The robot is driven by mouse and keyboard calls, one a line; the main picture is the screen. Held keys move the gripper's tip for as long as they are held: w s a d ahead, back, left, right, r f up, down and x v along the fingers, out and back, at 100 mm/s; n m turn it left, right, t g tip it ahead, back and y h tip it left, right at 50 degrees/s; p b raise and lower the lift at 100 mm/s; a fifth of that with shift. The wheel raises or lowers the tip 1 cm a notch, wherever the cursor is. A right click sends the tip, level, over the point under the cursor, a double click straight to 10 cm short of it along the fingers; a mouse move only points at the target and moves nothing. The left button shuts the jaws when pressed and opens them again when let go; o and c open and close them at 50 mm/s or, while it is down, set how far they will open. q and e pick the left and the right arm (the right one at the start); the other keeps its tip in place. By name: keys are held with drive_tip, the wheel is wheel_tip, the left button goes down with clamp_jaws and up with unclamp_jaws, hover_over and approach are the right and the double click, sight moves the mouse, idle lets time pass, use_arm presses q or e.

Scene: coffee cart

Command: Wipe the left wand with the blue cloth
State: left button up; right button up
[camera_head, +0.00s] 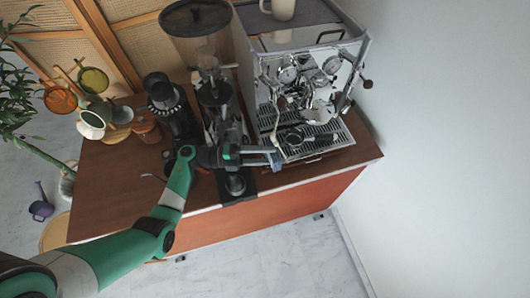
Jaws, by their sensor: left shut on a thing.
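The espresso machine (348,58) stands at the right end of the wooden cart, its chrome front facing me. My left arm reaches in from the left, and its gripper (272,154) is at the machine's front left corner. It is shut on the blue cloth (277,161), a small bluish patch at the fingertips. The left wand (276,122) hangs thin and metallic at the machine's left side, just above the gripper. I cannot tell whether cloth and wand touch. My right gripper is not in view.
A grinder (195,20) with a large hopper stands left of the machine. A cup (283,9) sits on the machine. The cart top (112,190) is clear at front left.

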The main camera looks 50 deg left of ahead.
use_arm(q)
drive_tip(key=shift+w+a+r, duration=0.2)
drive_tip(key=shift+a+r, duration=0.85)
drive_tip(key=shift+r, duration=0.1)
drive_tip(key=shift+f, duration=0.1)
